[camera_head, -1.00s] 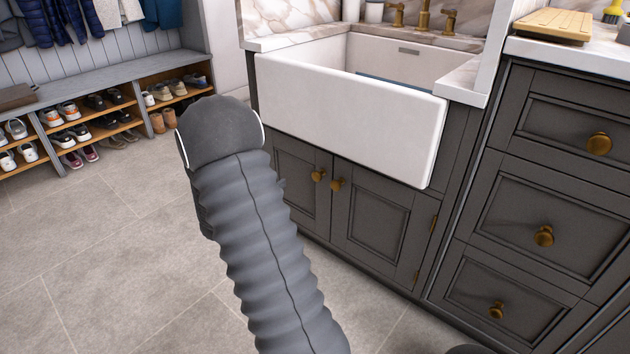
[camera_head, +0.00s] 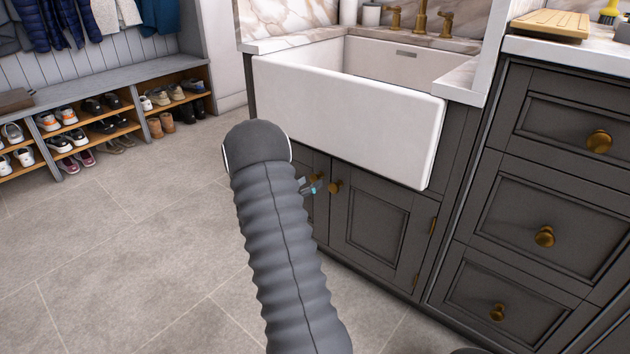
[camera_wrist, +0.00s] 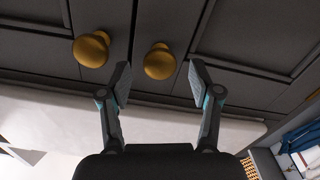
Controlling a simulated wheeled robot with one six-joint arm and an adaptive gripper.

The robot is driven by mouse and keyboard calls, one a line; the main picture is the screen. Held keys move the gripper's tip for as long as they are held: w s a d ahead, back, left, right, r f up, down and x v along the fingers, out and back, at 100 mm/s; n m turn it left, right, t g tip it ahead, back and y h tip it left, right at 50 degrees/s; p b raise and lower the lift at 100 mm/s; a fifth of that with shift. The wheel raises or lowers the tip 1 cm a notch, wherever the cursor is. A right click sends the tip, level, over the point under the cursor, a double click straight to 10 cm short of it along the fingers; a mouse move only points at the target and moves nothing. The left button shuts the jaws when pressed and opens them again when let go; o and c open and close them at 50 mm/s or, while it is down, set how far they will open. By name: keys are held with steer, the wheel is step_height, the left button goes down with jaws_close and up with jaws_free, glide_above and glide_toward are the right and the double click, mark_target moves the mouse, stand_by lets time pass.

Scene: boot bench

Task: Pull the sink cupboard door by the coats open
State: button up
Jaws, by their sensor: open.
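The sink cupboard has two dark grey doors below the white sink. The door by the coats is the left one in the head view, mostly hidden behind my arm; it is the right one in the upside-down wrist view (camera_wrist: 232,85). Its brass knob (camera_head: 317,176) also shows in the wrist view (camera_wrist: 159,62), between and just beyond my open fingertips. My gripper (camera_wrist: 158,80) is open and empty; only a bit of it shows in the head view (camera_head: 308,186). The other door (camera_head: 375,222) has its own brass knob (camera_head: 335,187), outside my fingers. Both doors look shut.
The white sink (camera_head: 345,115) juts out above the doors. A drawer unit (camera_head: 530,215) with brass knobs stands at the right. A shoe bench (camera_head: 120,80) with coats above is at the back left. The tiled floor (camera_head: 130,250) at the left is clear.

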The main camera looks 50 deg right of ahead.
mark_target(313, 181)
steer(key=shift+w+d, duration=0.15)
steer(key=shift+d, duration=1.55)
jaws_close()
